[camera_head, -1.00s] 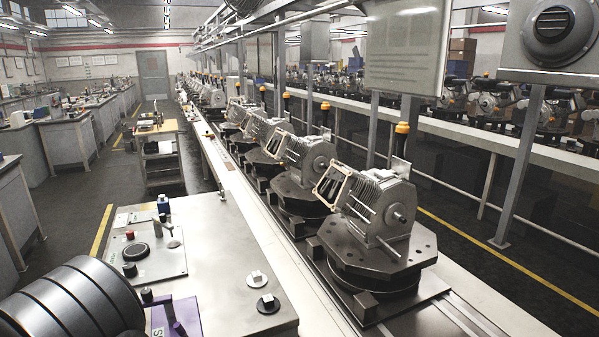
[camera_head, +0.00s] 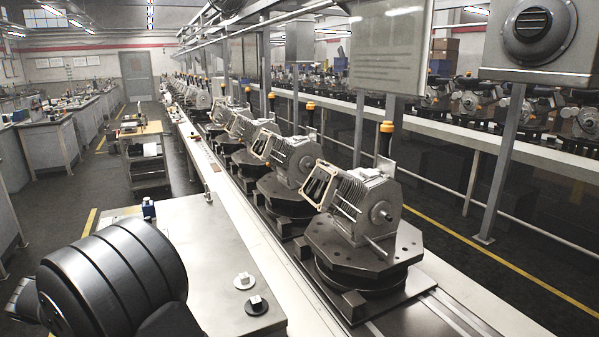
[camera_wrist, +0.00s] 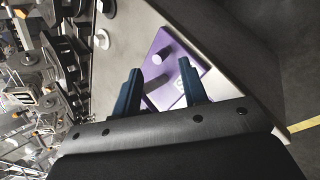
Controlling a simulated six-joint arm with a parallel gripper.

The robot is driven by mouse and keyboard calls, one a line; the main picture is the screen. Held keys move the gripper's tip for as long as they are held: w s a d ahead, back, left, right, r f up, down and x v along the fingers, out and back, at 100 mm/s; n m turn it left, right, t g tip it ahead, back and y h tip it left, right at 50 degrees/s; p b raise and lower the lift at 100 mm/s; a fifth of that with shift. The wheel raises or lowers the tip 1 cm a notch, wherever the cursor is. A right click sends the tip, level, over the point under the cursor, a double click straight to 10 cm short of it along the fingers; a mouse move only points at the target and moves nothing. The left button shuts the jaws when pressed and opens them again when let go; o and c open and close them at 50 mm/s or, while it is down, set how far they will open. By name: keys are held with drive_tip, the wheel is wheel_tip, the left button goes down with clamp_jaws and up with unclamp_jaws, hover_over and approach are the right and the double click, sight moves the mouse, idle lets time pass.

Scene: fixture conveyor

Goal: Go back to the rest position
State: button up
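My gripper (camera_wrist: 159,66) shows in the wrist view with its two blue fingers apart, and nothing is between them at the tips. Beyond the fingers a purple plate (camera_wrist: 192,52) with upright round pegs lies on the metal bench, apart from the fingers as far as I can tell. In the head view my dark arm fills the lower left, and the gripper fingers are hidden there. The purple plate is also hidden in that view.
A conveyor on the right holds several grey motors (camera_head: 366,208) on dark octagonal fixtures (camera_head: 345,250).

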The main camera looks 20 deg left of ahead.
drive_tip(key=shift+w+d+r+m+g+y, duration=0.15)
drive_tip(key=shift+w+r+m+g, duration=0.3)
drive_tip(key=shift+m, duration=0.8)
drive_tip(key=shift+w+a+r+m+g+y, duration=0.1)
drive_tip(key=shift+w+r+m+g+y, duration=0.35)
drive_tip(key=shift+m, duration=0.85)
drive_tip(key=shift+w+d+r+m+g+h, duration=0.25)
drive_tip(key=shift+r+m, duration=0.35)
drive_tip(key=shift+m, duration=0.65)
drive_tip(key=shift+s+a, duration=0.1)
drive_tip(key=shift+a, duration=0.1)
drive_tip(key=o, duration=1.3)
drive_tip(key=shift+c, duration=0.2)
drive_tip(key=shift+o, duration=0.3)
drive_tip(key=s+f+n+t+h, duration=0.1)
drive_tip(key=s+f+n+t, duration=0.3)
drive_tip(key=n, duration=0.5)
wheel_tip(320, 180, down, 2)
drive_tip(key=shift+s+a+f+n, duration=0.2)
drive_tip(key=shift+s+a+n, duration=0.1)
drive_tip(key=shift+s, duration=0.45)
drive_tip(key=s+a+f+n+t+y, duration=0.15)
drive_tip(key=s+f+n+t, duration=0.25)
drive_tip(key=s+n+t, duration=0.65)
drive_tip(key=w+d+f+n+g, duration=0.1)
drive_tip(key=w+f+n+g, duration=0.1)
drive_tip(key=w, duration=0.9)
drive_tip(key=shift+w+n+g, duration=0.25)
drive_tip(key=shift+n+g, duration=0.35)
drive_tip(key=shift+n, duration=0.45)
